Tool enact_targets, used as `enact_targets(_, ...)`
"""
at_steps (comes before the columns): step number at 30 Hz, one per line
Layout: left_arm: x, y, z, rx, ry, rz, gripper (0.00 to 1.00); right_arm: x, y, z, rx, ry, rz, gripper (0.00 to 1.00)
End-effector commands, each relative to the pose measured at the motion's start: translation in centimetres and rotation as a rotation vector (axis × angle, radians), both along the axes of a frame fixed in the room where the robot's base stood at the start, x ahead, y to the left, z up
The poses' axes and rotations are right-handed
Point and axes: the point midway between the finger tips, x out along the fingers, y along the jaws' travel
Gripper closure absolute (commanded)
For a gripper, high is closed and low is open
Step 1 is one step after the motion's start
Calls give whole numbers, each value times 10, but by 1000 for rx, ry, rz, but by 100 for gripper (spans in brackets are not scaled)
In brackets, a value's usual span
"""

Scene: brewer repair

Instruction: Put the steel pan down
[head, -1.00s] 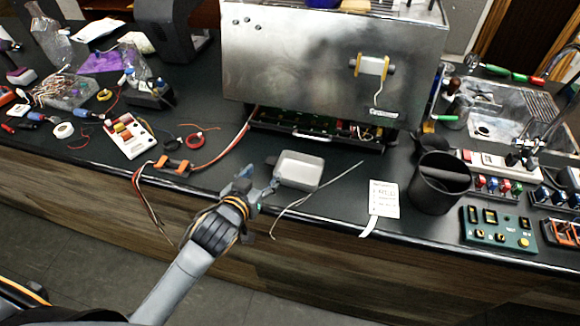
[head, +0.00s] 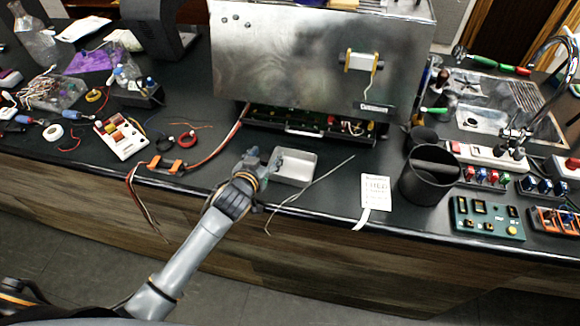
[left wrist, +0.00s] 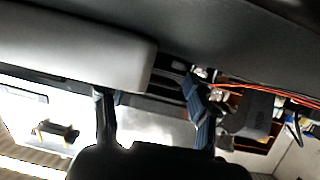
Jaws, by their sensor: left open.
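The steel pan (head: 294,166) is a small shallow rectangular tray and looks empty. In the head view it rests on the dark counter near its front edge, below the steel machine. My left gripper (head: 262,160) is open at the pan's left side, with its fingertips close to the rim; I cannot tell whether they touch. In the left wrist view the left gripper's fingers (left wrist: 155,115) stand apart with nothing between them. A large pale grey shape fills that view's upper left, possibly the pan's wall. My right gripper is not in view.
The steel machine (head: 318,55) stands behind the pan with an open bay of green boards (head: 310,122). A thin grey cable (head: 310,186) lies just right of the pan. Red wires (head: 207,160) lie left.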

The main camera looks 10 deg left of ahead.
Motion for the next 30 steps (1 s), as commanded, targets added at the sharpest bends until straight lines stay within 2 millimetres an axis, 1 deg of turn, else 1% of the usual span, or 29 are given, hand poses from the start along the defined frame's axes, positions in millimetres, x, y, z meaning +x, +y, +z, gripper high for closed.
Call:
enact_targets(1, 0, 0, 0, 0, 0, 0, 41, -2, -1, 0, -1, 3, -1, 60)
enact_targets(2, 0, 0, 0, 0, 0, 0, 43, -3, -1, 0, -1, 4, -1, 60)
enact_targets(3, 0, 0, 0, 0, 0, 0, 51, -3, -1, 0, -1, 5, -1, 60)
enact_targets(8, 0, 0, 0, 0, 0, 0, 83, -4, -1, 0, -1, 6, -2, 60)
enact_targets(9, 0, 0, 0, 0, 0, 0, 92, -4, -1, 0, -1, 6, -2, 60)
enact_targets(10, 0, 0, 0, 0, 0, 0, 98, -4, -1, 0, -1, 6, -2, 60)
enact_targets(11, 0, 0, 0, 0, 1, 0, 100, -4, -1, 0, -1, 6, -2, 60)
enact_targets(19, 0, 0, 1, 0, -1, 0, 100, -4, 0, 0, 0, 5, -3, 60)
enact_targets(22, 0, 0, 4, -1, -1, 0, 100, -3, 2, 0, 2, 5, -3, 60)
enact_targets(26, 1, 1, 16, -1, -4, 1, 100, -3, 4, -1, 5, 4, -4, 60)
enact_targets(29, 1, 0, 33, -1, -8, -1, 100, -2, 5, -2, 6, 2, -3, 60)
enact_targets(30, -5, -3, 38, -3, -5, -2, 100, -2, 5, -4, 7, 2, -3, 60)
